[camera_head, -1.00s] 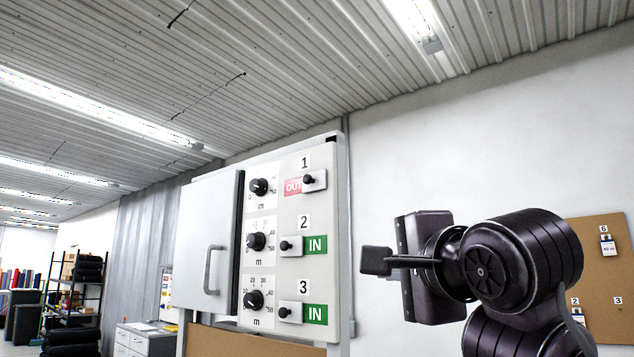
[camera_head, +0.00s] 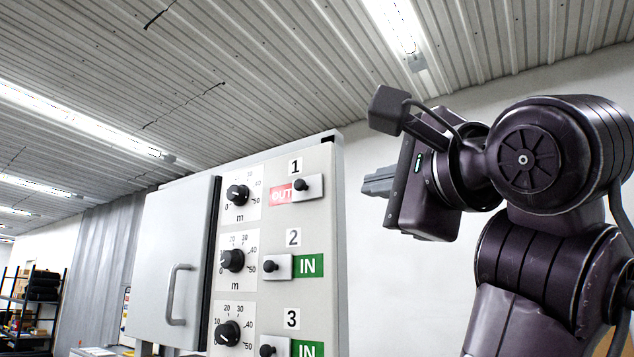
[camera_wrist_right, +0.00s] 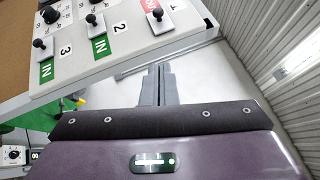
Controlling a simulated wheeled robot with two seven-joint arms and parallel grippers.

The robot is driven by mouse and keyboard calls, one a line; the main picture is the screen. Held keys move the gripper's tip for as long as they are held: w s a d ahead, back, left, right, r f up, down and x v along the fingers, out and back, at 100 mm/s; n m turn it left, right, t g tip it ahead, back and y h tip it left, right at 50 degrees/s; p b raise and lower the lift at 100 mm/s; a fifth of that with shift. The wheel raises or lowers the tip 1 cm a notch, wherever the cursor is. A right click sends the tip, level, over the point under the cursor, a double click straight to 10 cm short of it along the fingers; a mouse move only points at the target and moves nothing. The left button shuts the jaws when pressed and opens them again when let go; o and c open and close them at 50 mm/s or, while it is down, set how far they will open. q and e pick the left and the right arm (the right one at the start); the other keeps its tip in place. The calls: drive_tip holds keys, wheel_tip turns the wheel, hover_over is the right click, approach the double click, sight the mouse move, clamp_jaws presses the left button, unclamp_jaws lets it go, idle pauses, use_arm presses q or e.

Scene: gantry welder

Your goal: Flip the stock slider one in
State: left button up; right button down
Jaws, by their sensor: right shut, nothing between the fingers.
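Slider one (camera_head: 307,186) is a light plate with a black knob under the number 1 on the control panel (camera_head: 331,290). It sits to the right, leaving a red OUT label (camera_head: 279,195) showing at its left. In the right wrist view slider one (camera_wrist_right: 157,16) is at the top, beside its red label. My right gripper (camera_head: 366,185) is right of the panel, level with slider one and apart from it. Its fingers are shut and empty; they also show in the right wrist view (camera_wrist_right: 159,70). My left gripper is not in view.
Slider two (camera_head: 277,266) and slider three (camera_head: 273,347) show green IN labels. Black dials (camera_head: 237,194) stand left of the sliders. A grey cabinet door (camera_head: 170,265) with a handle is at the panel's left. Free space lies between my right gripper and the panel.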

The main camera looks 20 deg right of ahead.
drive_tip(key=p, duration=0.3)
approach(307, 189)
drive_tip(key=d, duration=0.3)
drive_tip(key=p+x, duration=0.2)
drive_tip(key=x, duration=0.1)
drive_tip(key=shift+w+a+r+p, duration=0.25)
drive_tip(key=shift+w+a+p, duration=0.6)
drive_tip(key=shift+w+p, duration=0.1)
drive_tip(key=shift+w+a+r+p, duration=0.1)
drive_tip(key=shift+w+a+p, duration=0.1)
drive_tip(key=shift+a, duration=0.15)
drive_tip(key=shift+w+a+r+p, duration=0.1)
drive_tip(key=shift+a+p, duration=0.1)
drive_tip(key=shift+a, duration=0.1)
drive_tip(key=shift+a+f, duration=0.1)
drive_tip(key=shift+a, duration=0.1)
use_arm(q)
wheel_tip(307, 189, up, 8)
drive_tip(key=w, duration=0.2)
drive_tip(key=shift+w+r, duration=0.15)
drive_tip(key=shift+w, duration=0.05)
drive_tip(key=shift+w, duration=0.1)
